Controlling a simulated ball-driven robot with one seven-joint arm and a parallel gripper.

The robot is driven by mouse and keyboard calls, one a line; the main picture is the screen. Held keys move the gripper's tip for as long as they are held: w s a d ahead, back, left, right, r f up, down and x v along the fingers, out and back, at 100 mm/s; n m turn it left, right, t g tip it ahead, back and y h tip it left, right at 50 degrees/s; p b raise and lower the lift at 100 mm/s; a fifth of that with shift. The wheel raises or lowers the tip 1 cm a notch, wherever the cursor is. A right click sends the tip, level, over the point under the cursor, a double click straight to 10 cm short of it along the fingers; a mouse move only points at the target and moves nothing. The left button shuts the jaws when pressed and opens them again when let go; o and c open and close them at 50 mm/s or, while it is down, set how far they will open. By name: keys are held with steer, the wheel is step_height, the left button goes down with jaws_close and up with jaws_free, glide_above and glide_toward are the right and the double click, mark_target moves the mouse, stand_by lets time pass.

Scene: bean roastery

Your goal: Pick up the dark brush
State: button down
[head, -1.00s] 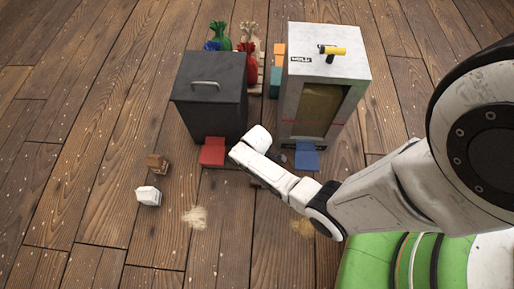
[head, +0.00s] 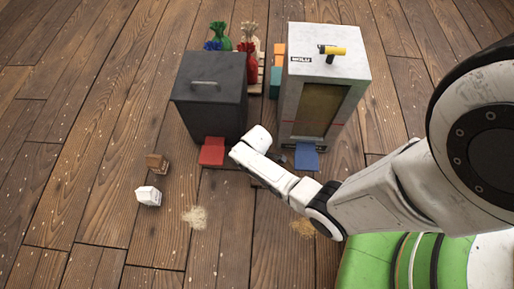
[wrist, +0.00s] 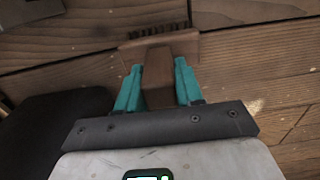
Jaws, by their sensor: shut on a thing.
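The dark brush (wrist: 158,48) shows in the wrist view, brown, with a wide head and a row of dark bristles on its far side. Its handle points back between the teal fingers of my gripper (wrist: 158,72). The fingers are shut on the handle, one on each side. The brush is over or on the wooden floor; I cannot tell whether it touches. In the head view my arm reaches down to the floor in front of the dark bin, and my fingers and most of the brush are hidden under the arm.
A dark lidded bin (head: 209,95) with a red flap (head: 211,152) stands at left. A white cabinet (head: 325,55) with a blue flap (head: 307,157) stands at right. Two small blocks, white (head: 148,196) and brown (head: 157,163), and a pale pile (head: 195,217) lie on open floor.

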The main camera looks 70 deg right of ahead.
steer(key=shift+r, duration=0.15)
steer(key=shift+r+p, duration=0.3)
steer(key=r+p, duration=0.1)
steer(key=r, duration=0.1)
steer(key=r+p, duration=0.1)
steer(key=shift+s+a+r+p, duration=0.15)
steer(key=shift+s+r+p, duration=0.05)
steer(key=shift+s+p, duration=0.1)
steer(key=s+a+r+p, duration=0.2)
steer(key=s+r+p, duration=0.2)
steer(key=s, duration=0.2)
steer(key=s+a+r+p, duration=0.3)
steer(key=s+r+p, duration=0.1)
steer(key=s, duration=0.2)
steer(key=shift+a+r, duration=0.3)
steer(key=shift+r, duration=0.05)
